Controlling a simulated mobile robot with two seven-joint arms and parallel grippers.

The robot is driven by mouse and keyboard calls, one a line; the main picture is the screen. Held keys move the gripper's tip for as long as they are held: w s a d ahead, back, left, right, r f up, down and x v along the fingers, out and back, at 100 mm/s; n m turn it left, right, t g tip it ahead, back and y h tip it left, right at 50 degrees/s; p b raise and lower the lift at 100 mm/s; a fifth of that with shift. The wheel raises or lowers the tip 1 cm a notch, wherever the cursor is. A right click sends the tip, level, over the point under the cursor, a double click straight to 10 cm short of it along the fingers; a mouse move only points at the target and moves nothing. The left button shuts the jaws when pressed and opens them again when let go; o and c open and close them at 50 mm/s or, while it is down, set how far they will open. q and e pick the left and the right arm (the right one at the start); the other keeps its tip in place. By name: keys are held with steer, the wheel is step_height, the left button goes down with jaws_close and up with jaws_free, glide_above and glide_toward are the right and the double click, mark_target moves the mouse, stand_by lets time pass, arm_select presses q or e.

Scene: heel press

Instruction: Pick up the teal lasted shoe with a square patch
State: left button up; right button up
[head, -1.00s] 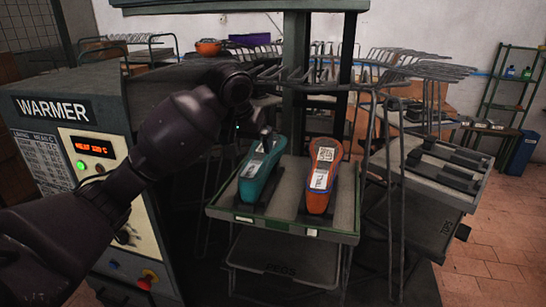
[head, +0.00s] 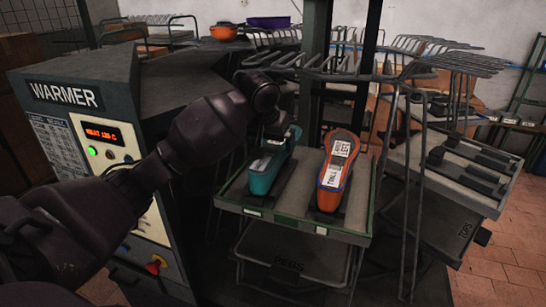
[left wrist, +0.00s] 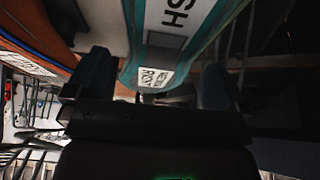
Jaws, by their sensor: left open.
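The teal lasted shoe (head: 262,180) stands on the left side of a green-edged tray, with pale labels on it. In the left wrist view the teal shoe (left wrist: 128,75) shows large lettering, a dark grey square patch (left wrist: 166,40) and a small white label. My left gripper (head: 279,125) is at the far upper end of the shoe in the head view and partly hides it. In the left wrist view the left gripper (left wrist: 155,82) is open, one finger on each side of the shoe; contact cannot be told. My right gripper is not in view.
An orange shoe (head: 336,170) stands close to the right of the teal one on the same tray (head: 290,222). The warmer cabinet (head: 70,95) is at left. Wire racks (head: 410,180) and another tray with black forms (head: 465,165) are at right.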

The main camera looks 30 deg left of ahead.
mark_target(271, 147)
arm_select(q)
steer(key=shift+x, duration=1.9)
steer(key=shift+c, duration=0.3)
steer(key=shift+r, duration=0.1)
steer(key=c, duration=1.2)
